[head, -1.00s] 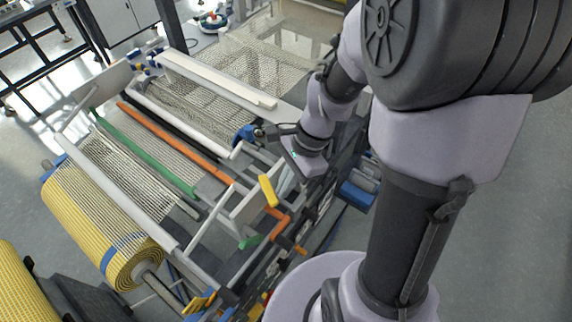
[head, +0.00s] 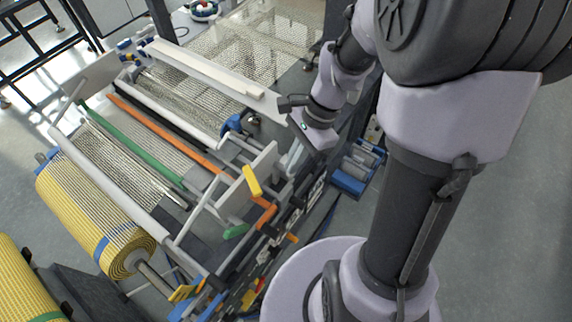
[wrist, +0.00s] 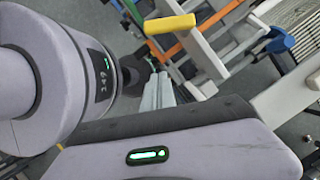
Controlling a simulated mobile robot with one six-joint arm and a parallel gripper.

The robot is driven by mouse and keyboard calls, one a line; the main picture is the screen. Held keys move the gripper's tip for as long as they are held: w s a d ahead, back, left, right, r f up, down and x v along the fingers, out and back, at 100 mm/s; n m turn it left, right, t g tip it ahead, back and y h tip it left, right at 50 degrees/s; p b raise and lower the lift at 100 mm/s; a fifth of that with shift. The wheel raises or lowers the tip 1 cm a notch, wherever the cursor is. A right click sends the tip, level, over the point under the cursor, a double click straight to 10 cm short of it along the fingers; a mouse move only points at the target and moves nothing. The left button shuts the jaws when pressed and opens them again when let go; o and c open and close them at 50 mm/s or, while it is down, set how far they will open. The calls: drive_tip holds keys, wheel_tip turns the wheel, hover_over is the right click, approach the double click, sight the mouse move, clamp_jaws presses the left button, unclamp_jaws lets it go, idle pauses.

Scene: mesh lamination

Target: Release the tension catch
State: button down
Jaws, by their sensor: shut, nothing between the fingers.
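My gripper (head: 290,160) is at the machine's right side, partly hidden in the head view; its pale fingers show in the wrist view (wrist: 160,92), close together and empty. Coloured levers sit on the machine's near right side: a yellow-handled one (head: 252,181), an orange one (head: 265,214) and a green one (head: 236,231). The yellow handle (wrist: 170,24) and the orange bar (wrist: 172,47) also show in the wrist view, apart from the fingers. A blue part (head: 233,124) sits at the roller end. I cannot tell which of these is the tension catch.
The laminating frame carries white rollers (head: 115,187), an orange bar, a green bar and mesh. A yellow mesh roll (head: 90,215) is at its left. A blue bin (head: 352,180) stands on the floor to the right. Open floor (head: 480,230) lies further right.

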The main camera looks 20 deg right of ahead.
drive_tip(key=a+p+v, duration=0.1)
drive_tip(key=v, duration=0.5)
drive_tip(key=shift+r, duration=0.6)
drive_tip(key=shift+f, duration=0.1)
